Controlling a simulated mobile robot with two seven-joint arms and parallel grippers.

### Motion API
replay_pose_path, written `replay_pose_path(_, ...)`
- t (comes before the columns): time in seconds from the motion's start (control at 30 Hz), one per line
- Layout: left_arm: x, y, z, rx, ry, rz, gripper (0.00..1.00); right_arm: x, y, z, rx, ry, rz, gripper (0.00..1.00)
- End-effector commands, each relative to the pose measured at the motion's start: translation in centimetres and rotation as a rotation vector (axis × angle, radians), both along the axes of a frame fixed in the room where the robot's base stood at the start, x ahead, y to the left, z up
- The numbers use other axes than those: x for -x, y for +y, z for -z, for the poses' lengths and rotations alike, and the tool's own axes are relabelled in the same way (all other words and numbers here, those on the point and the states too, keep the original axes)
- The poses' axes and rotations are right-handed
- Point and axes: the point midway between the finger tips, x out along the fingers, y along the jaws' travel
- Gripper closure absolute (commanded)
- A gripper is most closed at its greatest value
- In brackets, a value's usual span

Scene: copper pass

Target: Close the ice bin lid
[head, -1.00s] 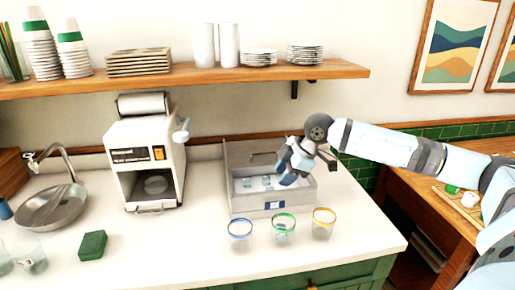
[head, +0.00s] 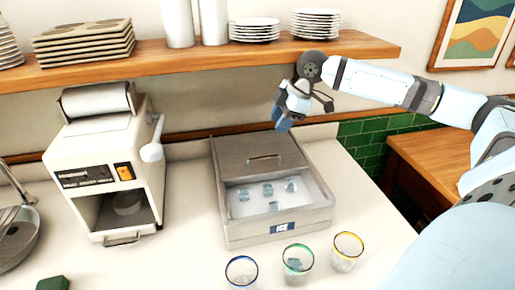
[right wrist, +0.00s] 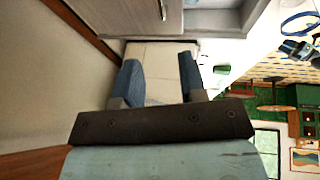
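The ice bin (head: 280,231) is a grey box with an "ICE" label on its front, standing on the counter. Its grey lid (head: 240,160) with a metal handle (head: 265,160) lies at the rear part of the bin. The front part is uncovered and shows several ice cubes (head: 268,190). My right gripper (head: 281,123) is raised behind the lid, apart from it and empty. In the right wrist view its blue fingers (right wrist: 158,80) stand apart, with the lid handle (right wrist: 163,10) at the top edge. My left gripper is not seen.
Three glasses with blue (head: 241,271), green (head: 298,262) and yellow (head: 347,250) rims stand before the bin. A white machine (head: 108,160) stands to the left. A wooden shelf (head: 210,62) with dishes hangs above, close to my right arm.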

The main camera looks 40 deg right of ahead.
Motion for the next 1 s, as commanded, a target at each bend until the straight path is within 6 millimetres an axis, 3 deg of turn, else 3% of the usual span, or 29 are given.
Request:
replay_pose_path(0.6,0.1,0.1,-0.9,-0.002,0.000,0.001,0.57,-3.9,2.9,10.3,-0.002,0.001,0.000,0.62)
replay_pose_path(0.8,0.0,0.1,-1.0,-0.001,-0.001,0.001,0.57,-4.4,3.2,11.8,0.000,0.001,0.000,0.62)
replay_pose_path(1.0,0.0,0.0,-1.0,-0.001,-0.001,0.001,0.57,-4.5,3.3,12.0,0.000,0.000,0.000,0.62)
